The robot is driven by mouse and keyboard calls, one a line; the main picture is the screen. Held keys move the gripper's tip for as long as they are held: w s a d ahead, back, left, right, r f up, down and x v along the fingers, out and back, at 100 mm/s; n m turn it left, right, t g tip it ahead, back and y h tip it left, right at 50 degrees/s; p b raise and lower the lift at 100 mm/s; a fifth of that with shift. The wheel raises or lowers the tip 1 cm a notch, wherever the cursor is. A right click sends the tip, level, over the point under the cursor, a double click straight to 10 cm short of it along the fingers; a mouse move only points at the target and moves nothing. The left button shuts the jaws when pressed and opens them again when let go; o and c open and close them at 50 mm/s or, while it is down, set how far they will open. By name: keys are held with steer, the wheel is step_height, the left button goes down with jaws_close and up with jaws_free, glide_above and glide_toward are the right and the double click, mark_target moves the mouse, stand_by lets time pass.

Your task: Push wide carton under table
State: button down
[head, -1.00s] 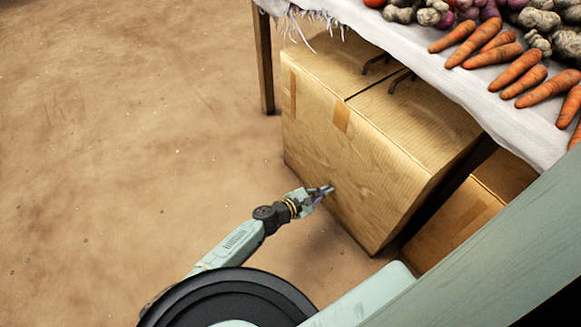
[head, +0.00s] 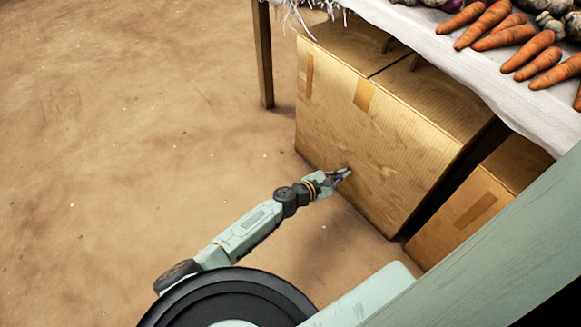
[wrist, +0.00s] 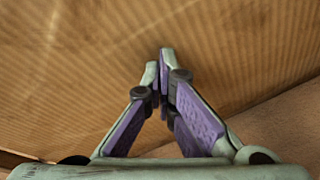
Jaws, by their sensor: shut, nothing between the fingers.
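The wide carton (head: 385,135) is a large brown cardboard box with tape on its top edges. It stands on the floor partly under the table (head: 265,60), its near side sticking out past the white tablecloth. My gripper (head: 347,172) is shut and empty, with its fingertips at the lower part of the carton's near face. In the wrist view the closed fingertips (wrist: 164,58) are against or very close to the corrugated cardboard (wrist: 240,50); contact cannot be told for certain.
A smaller carton (head: 470,210) stands on the floor to the right of the wide one, with a dark gap between. Carrots (head: 530,45) and other vegetables lie on the white cloth (head: 480,75) above. The floor (head: 120,130) to the left is clear.

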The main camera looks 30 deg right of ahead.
mark_target(350, 168)
steer(key=shift+r+b+x, duration=0.25)
steer(key=shift+b+x, duration=0.25)
steer(key=shift+x, duration=0.45)
steer(key=shift+r+b+x, duration=0.2)
steer(key=shift+b+x, duration=0.25)
steer(key=shift+x, duration=0.55)
steer(key=shift+d, duration=0.1)
steer(key=shift+f+p+v, duration=0.1)
steer(key=shift+f+v, duration=0.15)
steer(key=shift+v, duration=0.7)
steer(key=shift+f+p+v, duration=0.1)
steer(key=shift+f+v, duration=0.1)
steer(key=shift+v, duration=0.8)
steer(key=shift+f+p+v, duration=0.1)
steer(key=shift+f+v, duration=0.15)
steer(key=shift+v, duration=0.7)
steer(key=shift+r, duration=0.1)
